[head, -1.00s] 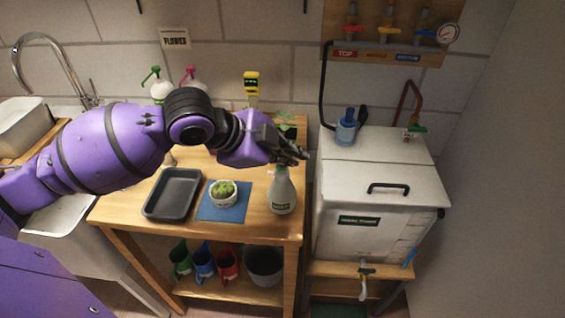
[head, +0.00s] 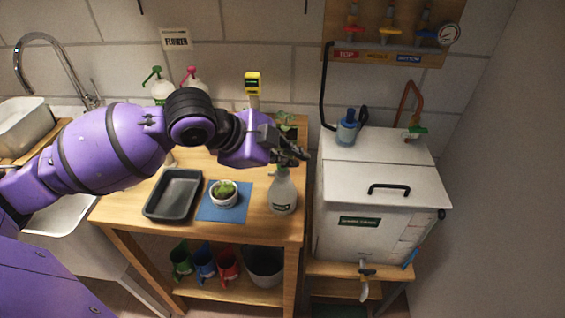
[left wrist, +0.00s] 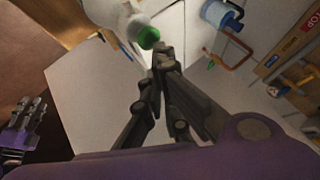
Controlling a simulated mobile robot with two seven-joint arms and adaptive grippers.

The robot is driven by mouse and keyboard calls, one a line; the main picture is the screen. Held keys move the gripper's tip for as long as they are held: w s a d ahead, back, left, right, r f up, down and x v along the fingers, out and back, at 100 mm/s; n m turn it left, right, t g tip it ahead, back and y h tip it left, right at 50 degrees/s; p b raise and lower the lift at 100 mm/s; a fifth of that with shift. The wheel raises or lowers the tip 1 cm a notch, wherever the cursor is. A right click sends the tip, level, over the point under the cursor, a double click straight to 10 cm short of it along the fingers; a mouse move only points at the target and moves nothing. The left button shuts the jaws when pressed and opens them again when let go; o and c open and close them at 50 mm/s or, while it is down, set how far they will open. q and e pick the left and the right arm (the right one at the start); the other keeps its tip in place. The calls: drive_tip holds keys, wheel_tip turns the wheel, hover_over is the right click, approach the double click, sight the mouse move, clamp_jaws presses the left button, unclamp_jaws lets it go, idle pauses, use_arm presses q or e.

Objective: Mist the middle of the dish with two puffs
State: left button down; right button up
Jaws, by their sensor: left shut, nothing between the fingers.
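The dish (head: 223,194) is a small white round bowl with green growth in it. It stands on a blue mat (head: 236,213) on the wooden table. A pale spray bottle (head: 283,194) with a dark label stands upright to the right of the mat. In the left wrist view a white bottle (left wrist: 105,12) with a green tip shows just beyond my left fingertips (left wrist: 160,55). What looks like my right gripper (left wrist: 28,122) shows at the left edge there; its jaw opening is unclear.
A dark tray (head: 173,194) lies left of the mat. Bottles with green and pink tops (head: 190,84) stand behind my arm. A white lidded tank (head: 375,185) stands close on the right. Several coloured mugs (head: 204,262) and a grey bin are on the lower shelf.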

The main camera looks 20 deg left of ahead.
use_arm(q)
drive_tip(key=shift+f, duration=0.15)
use_arm(e)
drive_tip(key=shift+a, duration=0.1)
use_arm(q)
drive_tip(key=shift+f, duration=0.3)
use_arm(e)
drive_tip(key=shift+w+r, duration=0.15)
use_arm(q)
drive_tip(key=shift+r+p, duration=0.4)
drive_tip(key=shift+p, duration=0.2)
use_arm(e)
drive_tip(key=shift+w+r+t, duration=0.3)
drive_tip(key=shift+w+r, duration=0.3)
drive_tip(key=shift+r, duration=0.25)
use_arm(q)
wheel_tip(320, 180, up, 6)
drive_tip(key=p, duration=0.3)
use_arm(e)
drive_tip(key=w+r+t, duration=0.1)
drive_tip(key=w+r, duration=0.3)
drive_tip(key=r, duration=0.2)
drive_tip(key=shift+w, duration=0.35)
